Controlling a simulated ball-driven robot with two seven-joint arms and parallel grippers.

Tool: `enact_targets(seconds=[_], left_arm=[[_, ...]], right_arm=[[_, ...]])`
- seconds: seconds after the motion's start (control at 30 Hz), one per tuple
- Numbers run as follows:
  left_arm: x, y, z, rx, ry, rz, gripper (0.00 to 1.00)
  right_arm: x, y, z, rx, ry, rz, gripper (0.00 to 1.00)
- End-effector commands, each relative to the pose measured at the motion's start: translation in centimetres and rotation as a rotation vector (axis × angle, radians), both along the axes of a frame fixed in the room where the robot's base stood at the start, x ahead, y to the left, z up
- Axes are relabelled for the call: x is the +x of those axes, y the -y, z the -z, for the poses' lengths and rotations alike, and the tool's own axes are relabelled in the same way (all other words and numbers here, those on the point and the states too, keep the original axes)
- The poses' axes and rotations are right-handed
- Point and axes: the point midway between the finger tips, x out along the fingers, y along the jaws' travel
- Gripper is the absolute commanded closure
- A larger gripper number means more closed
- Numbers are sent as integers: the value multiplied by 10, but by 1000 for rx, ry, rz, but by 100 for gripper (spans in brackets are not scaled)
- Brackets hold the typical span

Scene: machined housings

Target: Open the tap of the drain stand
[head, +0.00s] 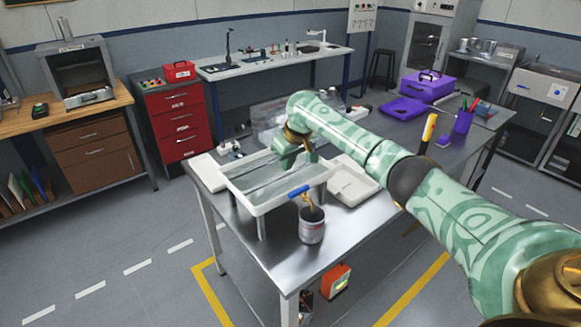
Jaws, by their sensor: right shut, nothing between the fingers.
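The drain stand (262,209) is a white tray on legs on the metal table, with grey, liquid-looking contents. Its brass tap (308,200) with a blue lever (298,191) is at the front right corner. The lever lies nearly level, slightly tilted. A grey can (312,229) with a red mark stands under the tap. I cannot tell whether anything flows. My right gripper (284,164) is above the rear right part of the tray, behind the lever and apart from it. It is shut and empty, its fingertips hard to make out. My left gripper is out of view.
A clear bin (268,118) stands behind. A purple toolbox (428,86) and purple pen cup (463,122) are farther right. The table's front right is clear.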

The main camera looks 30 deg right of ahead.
Motion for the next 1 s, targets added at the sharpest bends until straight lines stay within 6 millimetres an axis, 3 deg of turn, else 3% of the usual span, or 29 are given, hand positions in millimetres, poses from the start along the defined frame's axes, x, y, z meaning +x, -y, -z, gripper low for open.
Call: enact_targets(seconds=[0.1,0.33,0.5,0.7,1.0], left_arm=[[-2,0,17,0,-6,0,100],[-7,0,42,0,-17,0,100],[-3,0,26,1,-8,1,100],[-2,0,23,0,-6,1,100],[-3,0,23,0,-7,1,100]], right_arm=[[8,-1,31,0,-5,1,100],[24,-2,74,-1,-4,0,100],[3,1,65,-4,1,-2,100],[-13,2,67,-3,0,-1,100],[-17,1,68,-3,-1,-1,100]])
